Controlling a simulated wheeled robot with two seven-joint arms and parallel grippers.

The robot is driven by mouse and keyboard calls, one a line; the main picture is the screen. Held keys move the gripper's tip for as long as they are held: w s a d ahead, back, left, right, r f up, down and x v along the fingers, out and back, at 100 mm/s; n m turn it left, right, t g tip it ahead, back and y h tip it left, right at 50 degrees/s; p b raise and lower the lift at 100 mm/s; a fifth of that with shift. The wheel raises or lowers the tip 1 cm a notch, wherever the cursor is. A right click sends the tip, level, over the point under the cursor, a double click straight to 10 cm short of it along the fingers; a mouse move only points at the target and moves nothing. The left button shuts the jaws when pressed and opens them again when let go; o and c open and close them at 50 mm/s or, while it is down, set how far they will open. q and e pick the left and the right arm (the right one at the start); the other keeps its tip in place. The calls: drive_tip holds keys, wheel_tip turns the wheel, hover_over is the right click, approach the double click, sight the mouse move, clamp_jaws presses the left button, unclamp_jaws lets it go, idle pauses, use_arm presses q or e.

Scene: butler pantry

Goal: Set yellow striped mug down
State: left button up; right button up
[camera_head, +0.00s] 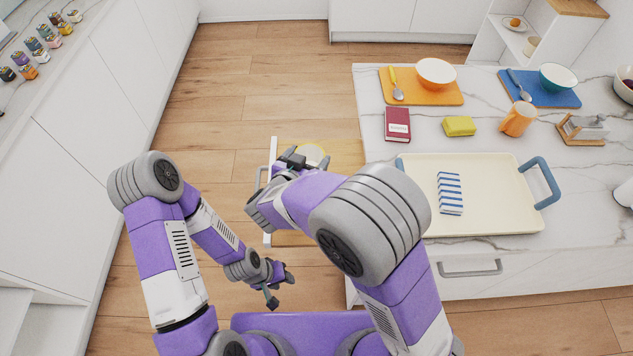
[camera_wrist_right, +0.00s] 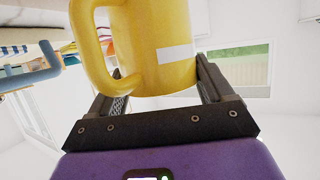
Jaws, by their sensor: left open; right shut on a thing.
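The yellow mug (camera_wrist_right: 160,25) with a white stripe and a handle on its left fills the top of the right wrist view. My right gripper (camera_wrist_right: 163,82) is shut on it, with one finger on each side of its body. In the head view my right gripper (camera_head: 293,163) is beside the left end of the counter, and a pale yellow part of the mug (camera_head: 314,153) shows just past it. My arm hides the rest there. My left gripper (camera_head: 279,287) is open and empty, low in front of my base.
An open drawer (camera_head: 268,225) with a handle lies below my right gripper. The marble counter (camera_head: 480,85) holds a cream tray (camera_head: 500,205) with a striped cloth (camera_head: 450,193), a red book (camera_head: 397,124), a yellow sponge (camera_head: 459,126), an orange mug (camera_head: 518,119) and place settings.

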wheel_tip(320, 180, down, 8)
drive_tip(key=shift+w+r+b, duration=0.1)
drive_tip(key=shift+w+b, duration=0.05)
drive_tip(key=shift+b, duration=1)
drive_tip(key=shift+r, duration=0.1)
drive_tip(key=o, duration=1.7)
drive_tip(key=shift+f, duration=0.2)
drive_tip(key=shift+c, duration=0.2)
drive_tip(key=shift+r, duration=0.25)
drive_tip(key=p+v, duration=0.2)
drive_tip(key=v, duration=1)
drive_tip(key=shift+p, duration=0.3)
